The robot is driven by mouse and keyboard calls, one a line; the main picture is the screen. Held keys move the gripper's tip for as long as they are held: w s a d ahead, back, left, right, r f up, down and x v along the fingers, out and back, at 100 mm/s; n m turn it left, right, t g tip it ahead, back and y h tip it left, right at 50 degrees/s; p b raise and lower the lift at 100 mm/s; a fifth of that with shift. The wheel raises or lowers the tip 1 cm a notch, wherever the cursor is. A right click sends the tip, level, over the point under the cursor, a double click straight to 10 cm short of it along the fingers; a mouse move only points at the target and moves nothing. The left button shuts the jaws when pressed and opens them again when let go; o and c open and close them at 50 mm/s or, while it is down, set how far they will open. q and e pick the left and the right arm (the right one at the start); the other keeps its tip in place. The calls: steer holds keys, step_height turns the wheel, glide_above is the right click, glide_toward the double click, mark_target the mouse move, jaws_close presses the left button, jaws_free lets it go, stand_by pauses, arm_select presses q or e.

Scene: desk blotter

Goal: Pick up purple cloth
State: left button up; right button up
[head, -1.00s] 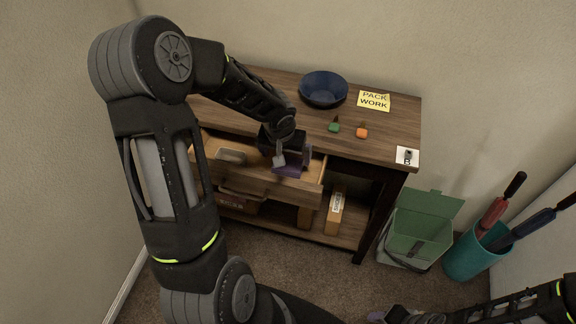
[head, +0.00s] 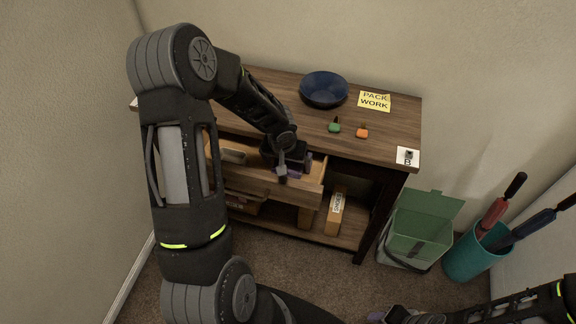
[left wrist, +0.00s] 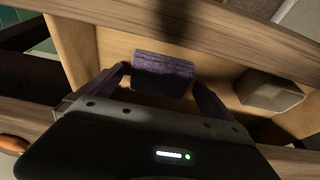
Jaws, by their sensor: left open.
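The purple cloth (left wrist: 162,72) is a folded, dark purple block inside the open wooden drawer (head: 262,187). In the left wrist view it lies between the two fingers of my left gripper (left wrist: 160,80), which is open, with a finger to each side. I cannot tell whether either finger touches it. In the head view my left gripper (head: 284,170) reaches down into the right part of the drawer and hides most of the cloth. My right gripper (head: 383,316) is at the bottom edge, away from the furniture, and only partly visible.
A grey block (left wrist: 268,90) lies in the drawer beside the cloth. On the desk top stand a blue bowl (head: 323,88), a yellow note (head: 374,100), and small green (head: 335,127) and orange (head: 362,132) items. A green-lidded bin (head: 415,235) stands right.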

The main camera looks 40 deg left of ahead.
stand_by(0.4)
arm_select(q)
steer(key=c, duration=1.3)
steer(key=shift+o, duration=0.2)
steer(key=shift+r, duration=0.15)
steer(key=shift+r, duration=0.45)
steer(key=s+b, duration=0.1)
steer(key=s+d+b, duration=0.1)
steer(key=s, duration=0.1)
steer(key=shift+s+f+b, duration=0.15)
steer(key=shift+f+b, duration=0.05)
steer(key=shift+b, duration=0.1)
step_height(320, 180, up, 14)
steer(key=p, duration=0.3)
steer(key=shift+s+d+r, duration=0.15)
steer(key=shift+s, duration=0.1)
